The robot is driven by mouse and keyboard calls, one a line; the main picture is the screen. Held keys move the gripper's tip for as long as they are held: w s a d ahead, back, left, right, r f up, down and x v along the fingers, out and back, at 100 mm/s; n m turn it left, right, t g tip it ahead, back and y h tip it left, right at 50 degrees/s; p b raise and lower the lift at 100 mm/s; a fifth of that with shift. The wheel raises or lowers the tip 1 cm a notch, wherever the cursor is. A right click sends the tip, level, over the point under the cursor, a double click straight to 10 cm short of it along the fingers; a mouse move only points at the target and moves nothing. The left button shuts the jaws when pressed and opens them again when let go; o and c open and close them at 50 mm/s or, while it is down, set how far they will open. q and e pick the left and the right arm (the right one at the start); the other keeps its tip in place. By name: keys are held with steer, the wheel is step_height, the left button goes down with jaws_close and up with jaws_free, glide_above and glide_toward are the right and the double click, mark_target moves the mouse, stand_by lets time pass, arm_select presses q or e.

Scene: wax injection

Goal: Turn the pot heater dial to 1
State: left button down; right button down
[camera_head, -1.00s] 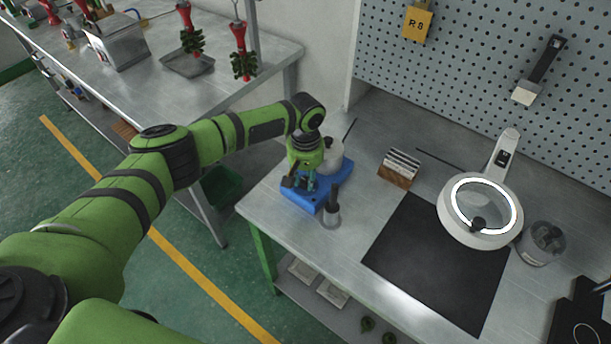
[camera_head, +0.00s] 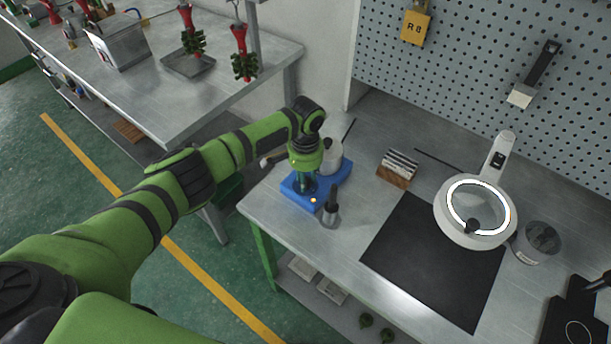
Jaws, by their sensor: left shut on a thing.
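The blue pot heater (camera_head: 333,183) sits at the left end of the metal workbench, with a pale round pot (camera_head: 332,154) on its back part. My left gripper (camera_head: 304,191) points down at the front part of the heater and is shut on the dial there. The dial itself is hidden by the gripper, so its setting cannot be read. My right gripper is not in view.
A metal holder with a black-handled tool (camera_head: 331,211) stands close to the heater's front right. A wooden rack (camera_head: 397,169), a black mat (camera_head: 433,260), a ring-lamp magnifier (camera_head: 476,212) and a grey container (camera_head: 538,243) lie further right. The metal workbench (camera_head: 290,232) has bare surface in front.

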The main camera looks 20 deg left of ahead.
arm_select(q)
steer(key=shift+m, duration=0.9)
steer(key=c, duration=1)
jaws_free()
steer(key=shift+o, duration=0.2)
steer(key=shift+r, duration=0.1)
step_height(320, 180, up, 12)
